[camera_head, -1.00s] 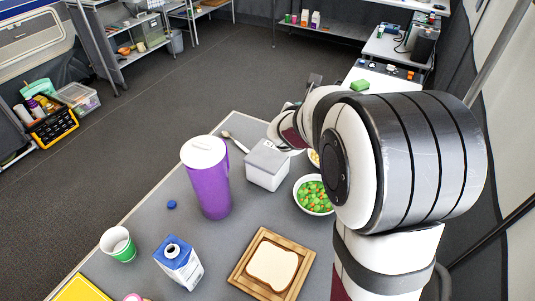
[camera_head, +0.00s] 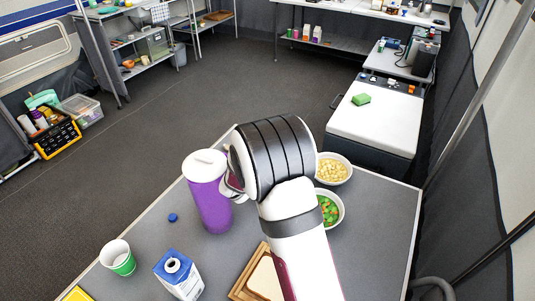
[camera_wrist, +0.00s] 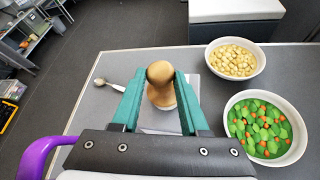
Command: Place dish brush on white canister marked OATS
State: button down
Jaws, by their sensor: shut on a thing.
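My gripper (camera_wrist: 160,88) has green fingers and is shut on a wooden, rounded knob, which I take to be the dish brush (camera_wrist: 160,74). No OATS marking is readable. In the head view my arm hides the gripper, the brush and the canister.
A purple pitcher (camera_head: 209,195) stands close left of my arm. Bowls of green-and-orange food (camera_wrist: 265,128) and pale pieces (camera_wrist: 235,58) stand to the right. A spoon-like utensil (camera_wrist: 108,85) lies left. A carton (camera_head: 178,274), cup (camera_head: 118,257) and wooden board (camera_head: 245,283) are nearer.

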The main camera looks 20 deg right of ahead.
jog(key=shift+f, duration=0.15)
jog(key=shift+c, duration=2.1)
grip_release()
